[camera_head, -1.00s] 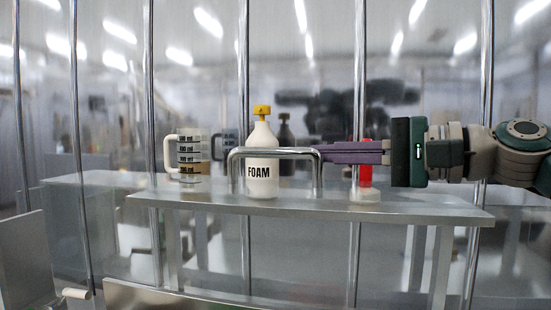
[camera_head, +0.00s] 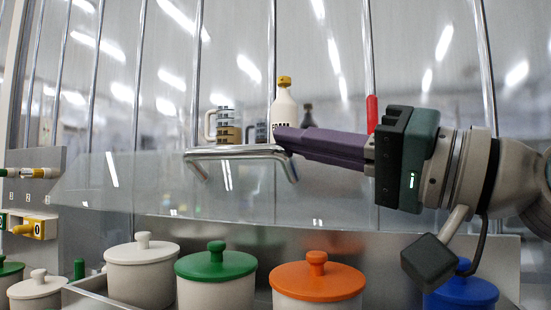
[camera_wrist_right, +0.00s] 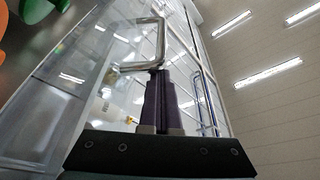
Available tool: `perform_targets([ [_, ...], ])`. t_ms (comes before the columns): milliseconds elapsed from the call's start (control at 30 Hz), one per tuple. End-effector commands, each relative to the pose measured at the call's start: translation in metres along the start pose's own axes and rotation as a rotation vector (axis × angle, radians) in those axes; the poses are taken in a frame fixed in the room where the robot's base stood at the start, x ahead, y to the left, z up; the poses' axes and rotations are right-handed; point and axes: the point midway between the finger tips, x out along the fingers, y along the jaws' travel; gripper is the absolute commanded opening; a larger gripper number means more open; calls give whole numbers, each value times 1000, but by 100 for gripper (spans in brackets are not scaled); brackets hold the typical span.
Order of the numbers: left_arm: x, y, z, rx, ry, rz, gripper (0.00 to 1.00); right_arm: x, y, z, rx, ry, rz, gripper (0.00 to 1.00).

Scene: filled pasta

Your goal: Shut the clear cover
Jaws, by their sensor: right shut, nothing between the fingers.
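The clear cover (camera_head: 130,185) is a see-through pane in the head view, above the row of pots. Its bent metal handle (camera_head: 235,152) is at its upper middle and also shows in the right wrist view (camera_wrist_right: 158,42). My right gripper (camera_head: 280,141) comes in from the right with its purple fingers together and empty. Its fingertips are at the right end of the handle, touching or very near it; in the right wrist view the fingertips (camera_wrist_right: 160,74) lie just below the handle's corner. My left gripper is not in view.
Pots with a green lid (camera_head: 215,264), an orange lid (camera_head: 317,277) and a blue lid (camera_head: 465,292) stand below the cover, beside white-lidded ones. Behind are a foam bottle (camera_head: 284,105) and a mug (camera_head: 222,127). Yellow fittings (camera_head: 36,229) are at the left.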

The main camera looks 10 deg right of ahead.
Motion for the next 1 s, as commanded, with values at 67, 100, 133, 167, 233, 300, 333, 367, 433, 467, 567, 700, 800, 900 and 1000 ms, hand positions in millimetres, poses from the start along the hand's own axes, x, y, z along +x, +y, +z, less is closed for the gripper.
perform_targets([
  [67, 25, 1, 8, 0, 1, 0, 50, -5, 13, 22, -54, -3, -17, 0],
  [100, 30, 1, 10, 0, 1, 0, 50, -6, 16, 27, -78, -3, -25, 0],
  [133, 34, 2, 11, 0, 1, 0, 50, -7, 17, 31, -95, -3, -31, 0],
  [167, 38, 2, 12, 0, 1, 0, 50, -8, 19, 35, -113, -3, -37, 0],
  [233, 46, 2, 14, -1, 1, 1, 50, -10, 21, 42, -121, -1, -42, 0],
  [300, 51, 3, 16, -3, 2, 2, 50, -12, 24, 48, -119, -1, -41, 0],
  [333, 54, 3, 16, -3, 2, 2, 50, -12, 26, 50, -119, -1, -40, 0],
  [367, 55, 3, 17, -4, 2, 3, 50, -13, 26, 52, -120, -1, -40, 0],
  [433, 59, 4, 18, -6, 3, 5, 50, -14, 28, 55, -117, -1, -40, 0],
  [467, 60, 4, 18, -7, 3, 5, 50, -14, 28, 56, -117, -2, -40, 0],
  [567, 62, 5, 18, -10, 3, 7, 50, -15, 30, 58, -118, -2, -40, 0],
  [700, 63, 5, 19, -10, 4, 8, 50, -15, 30, 59, -116, -2, -39, 0],
  [800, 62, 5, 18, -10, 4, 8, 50, -15, 30, 59, -116, -2, -39, 0],
  [900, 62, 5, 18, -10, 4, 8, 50, -15, 30, 59, -115, -2, -39, 0],
  [1000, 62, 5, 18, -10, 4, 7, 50, -15, 30, 59, -115, -2, -39, 0],
])
